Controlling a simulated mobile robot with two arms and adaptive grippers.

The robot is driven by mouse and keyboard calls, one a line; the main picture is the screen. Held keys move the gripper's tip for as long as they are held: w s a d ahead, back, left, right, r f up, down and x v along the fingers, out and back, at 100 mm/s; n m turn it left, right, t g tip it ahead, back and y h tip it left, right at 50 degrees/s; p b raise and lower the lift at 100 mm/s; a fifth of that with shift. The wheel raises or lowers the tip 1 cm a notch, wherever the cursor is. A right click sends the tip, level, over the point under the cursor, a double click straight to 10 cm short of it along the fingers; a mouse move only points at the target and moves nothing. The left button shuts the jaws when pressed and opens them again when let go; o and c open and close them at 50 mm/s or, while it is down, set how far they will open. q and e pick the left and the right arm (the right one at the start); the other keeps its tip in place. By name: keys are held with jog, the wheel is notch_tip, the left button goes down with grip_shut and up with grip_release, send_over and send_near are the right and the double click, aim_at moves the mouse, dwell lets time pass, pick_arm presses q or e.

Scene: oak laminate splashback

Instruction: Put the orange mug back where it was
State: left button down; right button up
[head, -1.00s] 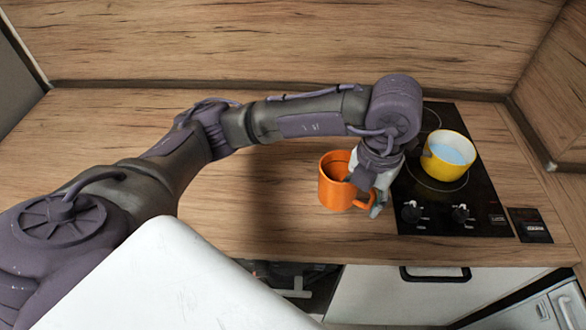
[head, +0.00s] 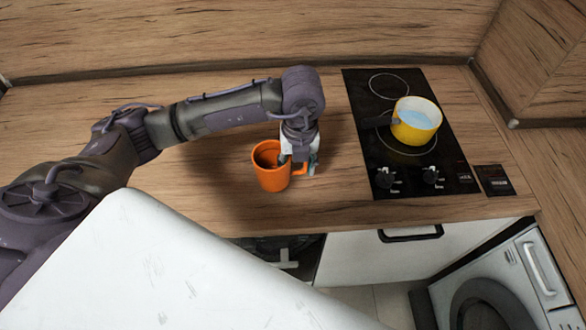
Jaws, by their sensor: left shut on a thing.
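The orange mug (head: 269,180) is upright over the wooden worktop, left of the black hob, with its handle to the right. My left gripper (head: 300,166) comes down from above at the mug's right side and is shut on the mug at its handle side. The fingers partly hide the handle and the rim there. I cannot tell whether the mug's base touches the worktop. My right gripper is not in view.
A yellow pan (head: 416,128) with blue contents stands on the black hob (head: 384,168), its dark handle pointing left. The wooden worktop (head: 210,200) around the mug is clear. A wooden splashback (head: 270,35) rises behind. A white drawer front (head: 350,257) is below.

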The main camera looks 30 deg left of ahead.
pick_arm(q)
jog(key=shift+a+f, duration=0.45)
notch_tip(320, 180, down, 3)
jog(key=shift+f+p, duration=0.1)
jog(key=shift+p, duration=0.75)
jog(key=shift+f, duration=0.25)
jog(key=shift+f, duration=0.1)
jog(key=shift+c, duration=2.4)
grip_release()
